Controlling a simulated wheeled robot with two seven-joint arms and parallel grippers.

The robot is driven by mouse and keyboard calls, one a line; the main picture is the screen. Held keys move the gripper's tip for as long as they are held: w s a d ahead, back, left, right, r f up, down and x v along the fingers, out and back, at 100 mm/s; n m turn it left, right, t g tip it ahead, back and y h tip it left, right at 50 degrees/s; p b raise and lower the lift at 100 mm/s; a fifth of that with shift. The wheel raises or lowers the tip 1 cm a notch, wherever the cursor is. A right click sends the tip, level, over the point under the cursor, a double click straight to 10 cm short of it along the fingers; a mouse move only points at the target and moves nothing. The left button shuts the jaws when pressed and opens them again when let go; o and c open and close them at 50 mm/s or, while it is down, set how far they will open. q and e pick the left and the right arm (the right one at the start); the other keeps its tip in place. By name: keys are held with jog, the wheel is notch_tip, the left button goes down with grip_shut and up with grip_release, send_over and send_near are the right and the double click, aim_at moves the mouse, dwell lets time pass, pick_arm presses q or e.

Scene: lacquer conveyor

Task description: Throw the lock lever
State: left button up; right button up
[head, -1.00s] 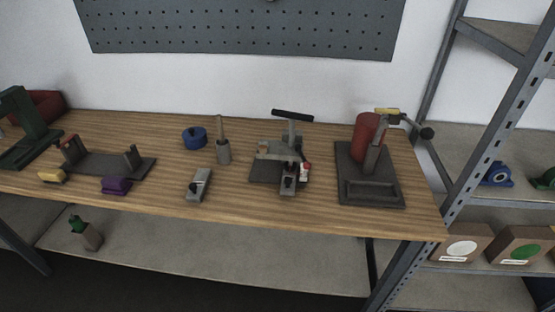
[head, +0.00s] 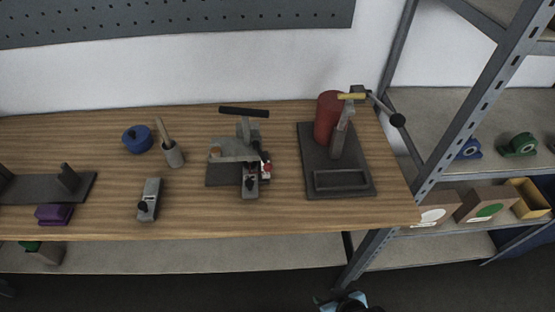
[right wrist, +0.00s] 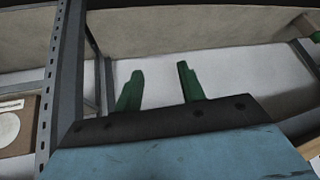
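A device with a red cylinder (head: 328,118) stands on a dark base plate (head: 314,166) at the right end of the bench. It has an upright grey post, a yellow piece (head: 352,96) on top and an arm ending in a black ball knob (head: 397,120), pointing right past the bench edge. Left of it, a grey clamp-like fixture (head: 235,150) carries a black bar handle (head: 244,112). I cannot tell which part is the lock lever. My right gripper (right wrist: 160,85) is open and empty, green fingers apart; its blue body shows below the bench's front edge. My left gripper is out of view.
On the wooden bench (head: 300,222) stand a blue round pot (head: 137,139), a grey cup with a stick (head: 172,154), a small hand plane (head: 149,200) and a purple block (head: 54,214). A metal shelf rack (head: 462,130) with boxes stands close at the right.

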jog(key=w+a+r+t+y+p, duration=0.1)
jog(key=w+a+r, duration=0.15)
jog(key=r, duration=0.55)
jog(key=w+a+r+t+y, duration=0.1)
jog(key=w+a+r, duration=0.15)
jog(key=r, duration=0.55)
jog(key=m+t+y+p, duration=0.1)
jog(key=m+t+y, duration=0.1)
jog(key=t, duration=0.7)
send_near(266, 163)
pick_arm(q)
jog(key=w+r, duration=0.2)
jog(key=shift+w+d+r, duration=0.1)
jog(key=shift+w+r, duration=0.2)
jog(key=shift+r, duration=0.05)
pick_arm(e)
jog(key=x, duration=1)
jog(key=shift+f, duration=0.3)
jog(key=shift+d, duration=0.1)
jog(key=shift+c, duration=0.4)
grip_shut()
